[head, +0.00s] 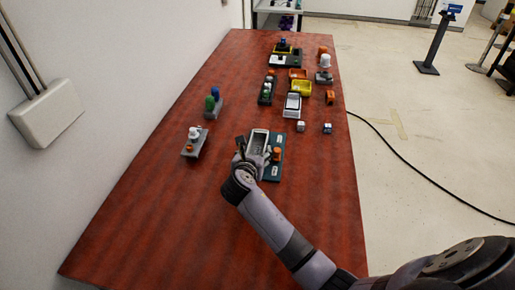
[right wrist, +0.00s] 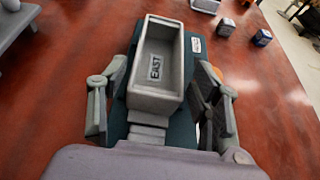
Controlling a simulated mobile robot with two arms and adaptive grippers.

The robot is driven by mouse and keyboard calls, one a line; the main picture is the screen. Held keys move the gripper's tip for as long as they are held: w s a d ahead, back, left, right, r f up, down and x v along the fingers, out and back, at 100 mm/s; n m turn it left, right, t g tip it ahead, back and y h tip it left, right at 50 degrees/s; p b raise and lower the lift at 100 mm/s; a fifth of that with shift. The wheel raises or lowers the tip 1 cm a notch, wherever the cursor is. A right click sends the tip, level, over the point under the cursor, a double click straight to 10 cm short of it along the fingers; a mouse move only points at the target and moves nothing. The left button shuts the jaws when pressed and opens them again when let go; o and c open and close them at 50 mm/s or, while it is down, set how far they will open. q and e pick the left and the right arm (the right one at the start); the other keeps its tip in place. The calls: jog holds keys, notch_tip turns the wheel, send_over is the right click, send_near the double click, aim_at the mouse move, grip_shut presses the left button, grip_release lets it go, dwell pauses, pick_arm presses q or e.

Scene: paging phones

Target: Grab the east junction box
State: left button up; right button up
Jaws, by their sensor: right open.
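The east junction box (right wrist: 157,48) is an open grey tray-shaped box with "EAST" written inside. In the right wrist view it sits on a dark teal base plate (right wrist: 183,128). In the head view the box (head: 260,136) stands at the middle of the table. My right gripper (right wrist: 162,82) is open, with one finger on each side of the box's near part. I cannot tell whether the fingers touch it. In the head view the gripper (head: 254,156) partly hides the box. My left gripper is not in view.
The red-brown table (head: 190,235) is clear in front and at left. An orange part (head: 277,151) sits on the teal plate, right of the box. A grey block with white and orange knobs (head: 194,145) stands to the left. Small cubes (head: 301,126) and several boxes stand beyond.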

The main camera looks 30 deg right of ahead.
aim_at(256, 154)
jog(key=x, duration=0.4)
jog(key=shift+w+d+f, duration=0.1)
jog(key=shift+w+d, duration=0.05)
jog(key=shift+w, duration=0.1)
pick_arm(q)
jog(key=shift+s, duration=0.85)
pick_arm(e)
jog(key=shift+c, duration=0.4)
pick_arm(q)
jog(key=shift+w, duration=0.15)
pick_arm(e)
jog(key=c, duration=1)
